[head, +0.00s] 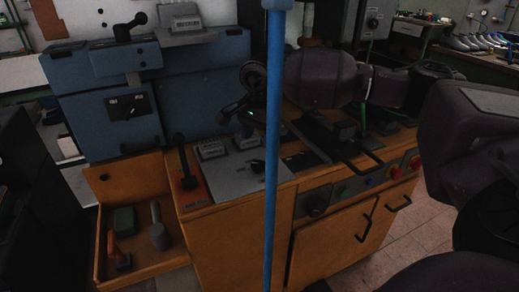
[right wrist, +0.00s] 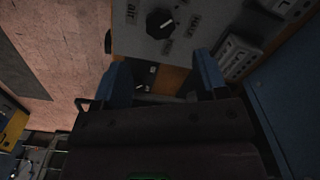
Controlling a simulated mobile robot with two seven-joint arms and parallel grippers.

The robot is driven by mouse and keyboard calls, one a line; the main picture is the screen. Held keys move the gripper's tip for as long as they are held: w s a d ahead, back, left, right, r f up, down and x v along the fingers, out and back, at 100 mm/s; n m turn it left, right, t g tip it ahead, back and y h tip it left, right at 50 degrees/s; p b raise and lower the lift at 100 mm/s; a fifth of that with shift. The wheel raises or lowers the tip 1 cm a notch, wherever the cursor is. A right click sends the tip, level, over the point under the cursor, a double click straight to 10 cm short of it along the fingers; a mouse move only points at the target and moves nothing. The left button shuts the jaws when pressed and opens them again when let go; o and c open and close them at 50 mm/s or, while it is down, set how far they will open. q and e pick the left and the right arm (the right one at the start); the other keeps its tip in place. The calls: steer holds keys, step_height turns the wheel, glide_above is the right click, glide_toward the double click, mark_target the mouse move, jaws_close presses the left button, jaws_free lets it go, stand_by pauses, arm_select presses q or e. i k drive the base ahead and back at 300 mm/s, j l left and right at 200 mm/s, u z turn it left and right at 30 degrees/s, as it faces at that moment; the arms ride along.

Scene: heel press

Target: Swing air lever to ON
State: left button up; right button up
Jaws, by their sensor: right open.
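A black lever (head: 184,162) stands upright on an orange plate at the left of the wooden bench top. My right gripper (head: 228,116) is open and empty above the bench, up and right of this lever. In the right wrist view its two blue fingers (right wrist: 164,80) are spread wide with nothing between them. Beyond them is a grey panel (right wrist: 140,40) with a round black knob (right wrist: 160,22) and lettering that seems to read "air". My left gripper is not in view.
A blue machine housing (head: 190,85) rises behind the lever. White-faced boxes (head: 211,150) sit right of it. A wooden tray (head: 160,258) with a green block and tools lies below left. A blue vertical pole (head: 273,170) crosses the middle of the head view.

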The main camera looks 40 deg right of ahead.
mark_target(178, 138)
steer(key=k+l, duration=0.8)
